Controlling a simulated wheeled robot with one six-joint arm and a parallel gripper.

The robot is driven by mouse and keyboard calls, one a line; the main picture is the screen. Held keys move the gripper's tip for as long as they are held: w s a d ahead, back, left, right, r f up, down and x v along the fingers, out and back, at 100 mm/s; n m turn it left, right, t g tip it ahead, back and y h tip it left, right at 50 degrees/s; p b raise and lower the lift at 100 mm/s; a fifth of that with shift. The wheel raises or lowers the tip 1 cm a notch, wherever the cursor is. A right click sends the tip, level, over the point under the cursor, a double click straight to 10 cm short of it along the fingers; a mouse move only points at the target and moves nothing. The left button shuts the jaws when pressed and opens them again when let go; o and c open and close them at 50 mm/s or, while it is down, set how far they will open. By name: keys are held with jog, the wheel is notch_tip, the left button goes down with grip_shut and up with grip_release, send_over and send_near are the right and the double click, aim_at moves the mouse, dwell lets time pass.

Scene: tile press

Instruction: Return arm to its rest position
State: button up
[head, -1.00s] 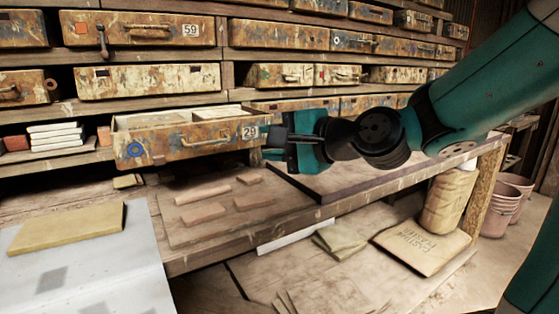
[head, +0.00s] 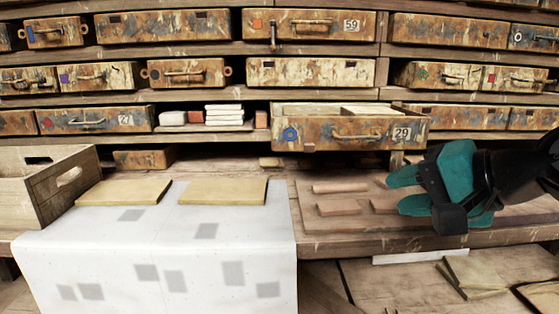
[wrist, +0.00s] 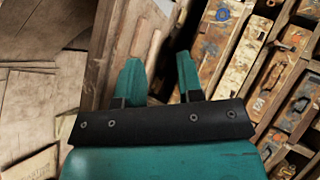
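My gripper (head: 404,191) is teal and black and sits at the right of the head view, in front of the drawer wall and over the right part of the bench. Its two fingers are spread apart with nothing between them. In the wrist view my gripper (wrist: 160,80) also shows its fingers apart and empty, with bench wood and drawers beyond. The drawer marked 29 (head: 345,134) is pulled out, up and left of my gripper. Several reddish clay tiles (head: 338,208) lie on a board left of and partly behind my gripper.
A white sheet (head: 160,260) with grey squares covers the left bench. Two yellowish slabs (head: 222,191) lie on it, beside a wooden crate (head: 70,177). White blocks (head: 224,114) fill an open slot. Folded cloths or sacks (head: 472,275) lie low at right.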

jog(key=s+a+f+n+g+h, duration=0.2)
jog(key=s+f+n+g, duration=0.25)
jog(key=s+n, duration=0.35)
jog(key=s+a+f+n+g+h, duration=0.2)
jog(key=s+a+f+n+g, duration=0.1)
jog(key=s+n+g, duration=0.35)
notch_tip(320, 180, up, 14)
jog(key=t+p, duration=0.1)
jog(key=p, duration=1.4)
jog(key=shift+d+r+y, duration=0.15)
jog(key=shift+r+y, duration=0.05)
jog(key=shift+y, duration=0.1)
